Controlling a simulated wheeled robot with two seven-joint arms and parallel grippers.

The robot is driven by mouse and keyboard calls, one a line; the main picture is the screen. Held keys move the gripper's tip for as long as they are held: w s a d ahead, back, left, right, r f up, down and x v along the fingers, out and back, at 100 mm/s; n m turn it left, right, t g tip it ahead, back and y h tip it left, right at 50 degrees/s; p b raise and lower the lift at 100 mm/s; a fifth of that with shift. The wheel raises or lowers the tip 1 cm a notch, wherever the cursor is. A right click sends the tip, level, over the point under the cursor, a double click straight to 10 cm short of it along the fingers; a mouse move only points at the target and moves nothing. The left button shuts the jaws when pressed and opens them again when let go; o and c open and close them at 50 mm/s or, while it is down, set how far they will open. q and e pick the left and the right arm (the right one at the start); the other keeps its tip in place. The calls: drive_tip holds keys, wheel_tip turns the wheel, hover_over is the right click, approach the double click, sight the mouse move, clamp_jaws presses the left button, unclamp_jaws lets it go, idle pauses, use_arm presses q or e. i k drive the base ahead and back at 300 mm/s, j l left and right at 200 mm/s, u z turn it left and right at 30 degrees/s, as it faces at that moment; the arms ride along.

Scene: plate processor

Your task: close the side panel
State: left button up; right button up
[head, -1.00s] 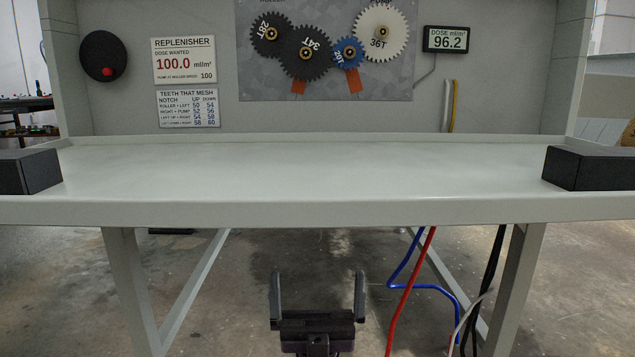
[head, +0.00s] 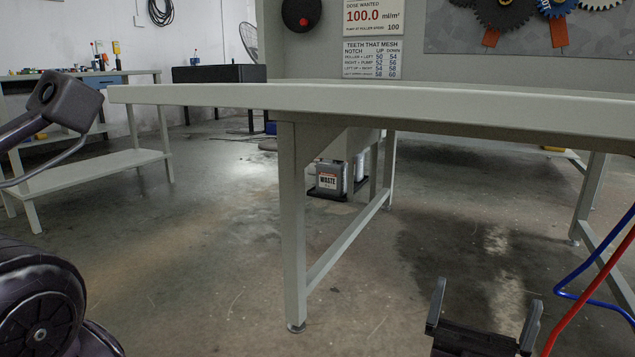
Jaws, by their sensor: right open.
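No side panel can be told for certain in the head view. The processor's grey back wall (head: 300,62) rises behind the pale worktop (head: 330,97), with a round black knob with a red centre (head: 301,13) on it. A gear plate (head: 460,38) with its gears is cut off at the upper right. My right gripper (head: 487,295) is at the bottom right, below and in front of the worktop, open and empty, touching nothing. Dark parts that look like my left arm show at the left edge; no left gripper fingers can be made out.
A side bench (head: 95,178) stands at left. Blue and red hoses (head: 600,295) hang at right. Floor between bench and table is clear.

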sight(611, 116)
drive_tip(key=k, duration=0.95)
